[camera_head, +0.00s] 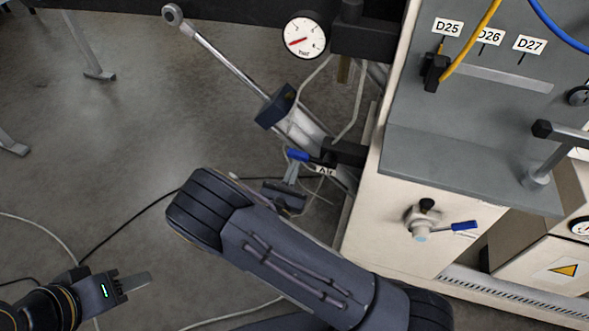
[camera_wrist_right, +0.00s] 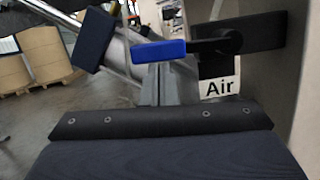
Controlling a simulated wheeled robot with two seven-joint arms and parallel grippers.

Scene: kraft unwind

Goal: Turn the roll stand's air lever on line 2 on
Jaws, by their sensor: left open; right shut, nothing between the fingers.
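The air lever has a blue handle (camera_head: 298,155) on a dark valve body (camera_head: 345,153), with a white "Air" label (camera_head: 325,169) below. In the right wrist view the blue handle (camera_wrist_right: 158,51) points left from its dark pivot, above the "Air" label (camera_wrist_right: 219,88). My right gripper (camera_head: 292,172) is shut and empty, its fingers just below the handle; they also show in the right wrist view (camera_wrist_right: 170,80). The handle overlaps their tips, so I cannot tell whether they touch. My left gripper (camera_head: 128,283) is open at the lower left, far from the lever.
A second blue-handled valve (camera_head: 464,226) is on the pale cabinet (camera_head: 385,225) at right. A pressure gauge (camera_head: 303,38) and a slanted cylinder (camera_head: 235,62) stand above the lever. Cables lie on the open floor at left. Brown rolls (camera_wrist_right: 48,55) stand behind.

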